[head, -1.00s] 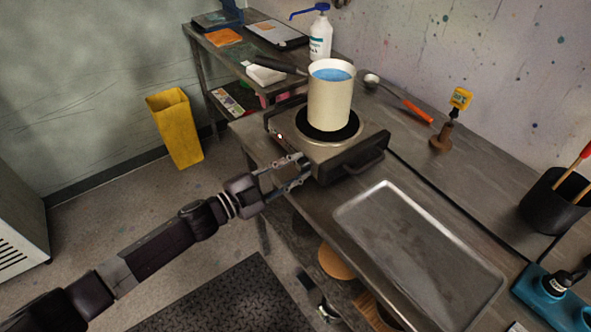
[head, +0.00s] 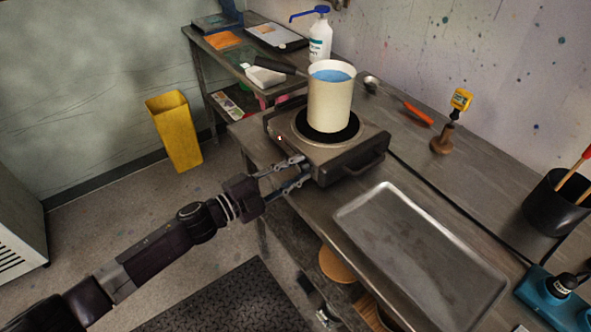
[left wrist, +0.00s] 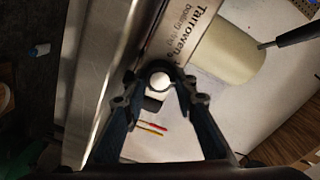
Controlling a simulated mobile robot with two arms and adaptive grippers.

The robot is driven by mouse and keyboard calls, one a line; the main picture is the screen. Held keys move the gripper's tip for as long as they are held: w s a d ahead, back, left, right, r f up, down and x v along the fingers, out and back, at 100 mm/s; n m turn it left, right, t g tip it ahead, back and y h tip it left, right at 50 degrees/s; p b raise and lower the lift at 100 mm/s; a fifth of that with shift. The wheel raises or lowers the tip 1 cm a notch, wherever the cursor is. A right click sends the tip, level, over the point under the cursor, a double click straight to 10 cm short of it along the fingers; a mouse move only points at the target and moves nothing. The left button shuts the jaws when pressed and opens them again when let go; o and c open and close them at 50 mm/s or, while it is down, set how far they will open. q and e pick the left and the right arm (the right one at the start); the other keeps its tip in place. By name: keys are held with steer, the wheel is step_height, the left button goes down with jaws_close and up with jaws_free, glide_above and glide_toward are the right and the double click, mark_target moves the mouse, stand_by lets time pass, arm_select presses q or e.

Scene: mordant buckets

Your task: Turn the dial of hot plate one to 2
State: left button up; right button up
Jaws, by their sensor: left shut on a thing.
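Hot plate one (head: 345,162) is a steel boiling ring with a black top and dark side handles on the bench. Its front face with printed lettering shows in the left wrist view (left wrist: 185,50). The dial is hidden by the fingers in the head view. I cannot read its setting. A small red light (head: 280,138) shows on the front, left of the gripper. My right gripper is not in view.
A tall cream pot (head: 330,103) of blue liquid stands on the ring, its dark handle pointing left. An empty metal tray (head: 350,213) lies right of the plate. A red-handled ladle (head: 415,112) and a wooden-based stand (head: 441,141) are behind.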

arm_select(q)
steer(key=o, duration=1.2)
steer(key=shift+c, duration=0.2)
steer(key=shift+s+a, duration=0.1)
steer(key=v, duration=1.2)
steer(key=shift+f, duration=0.1)
